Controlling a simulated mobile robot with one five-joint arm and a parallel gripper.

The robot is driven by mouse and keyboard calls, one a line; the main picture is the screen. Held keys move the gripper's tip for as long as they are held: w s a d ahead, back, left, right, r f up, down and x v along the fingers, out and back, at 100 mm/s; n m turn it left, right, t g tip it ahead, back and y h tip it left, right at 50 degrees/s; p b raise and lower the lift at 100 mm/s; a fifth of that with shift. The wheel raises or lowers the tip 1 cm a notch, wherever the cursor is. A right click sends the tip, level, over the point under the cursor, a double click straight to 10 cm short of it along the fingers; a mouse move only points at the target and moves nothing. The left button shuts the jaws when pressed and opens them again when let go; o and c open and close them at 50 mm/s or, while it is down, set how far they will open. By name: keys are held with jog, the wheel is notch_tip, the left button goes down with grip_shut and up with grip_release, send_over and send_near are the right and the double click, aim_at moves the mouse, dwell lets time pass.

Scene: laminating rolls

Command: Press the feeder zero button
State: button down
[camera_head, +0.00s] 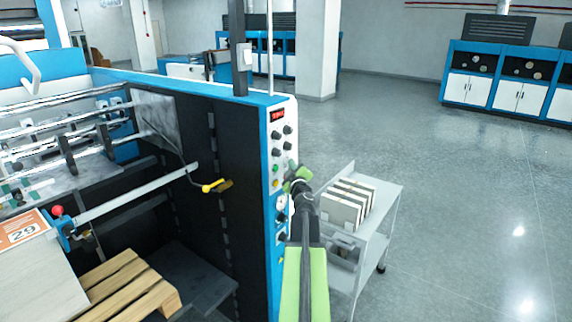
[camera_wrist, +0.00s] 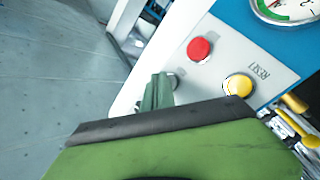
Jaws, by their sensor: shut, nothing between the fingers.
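The machine's control panel (camera_head: 283,148) carries a red display, dark knobs and small buttons. In the wrist view the grey panel plate (camera_wrist: 222,52) shows a red button (camera_wrist: 200,48) and a yellow button (camera_wrist: 238,85), with RESET lettering beside the yellow one. Another small round part (camera_wrist: 175,80) is mostly hidden behind my fingertips. No label naming feeder zero is legible. My gripper (camera_wrist: 157,92) is shut and empty, its tips close to the plate beside that hidden part; I cannot tell whether they touch. The head view shows my gripper (camera_head: 296,174) at the lower panel.
A pressure gauge (camera_wrist: 285,8) sits near the buttons. A grey cart (camera_head: 382,215) with upright boxed items stands close to the right of my arm. Open floor lies to the right.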

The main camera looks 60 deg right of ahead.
jog(key=shift+s, duration=0.8)
jog(key=s, duration=0.5)
dwell(0.8)
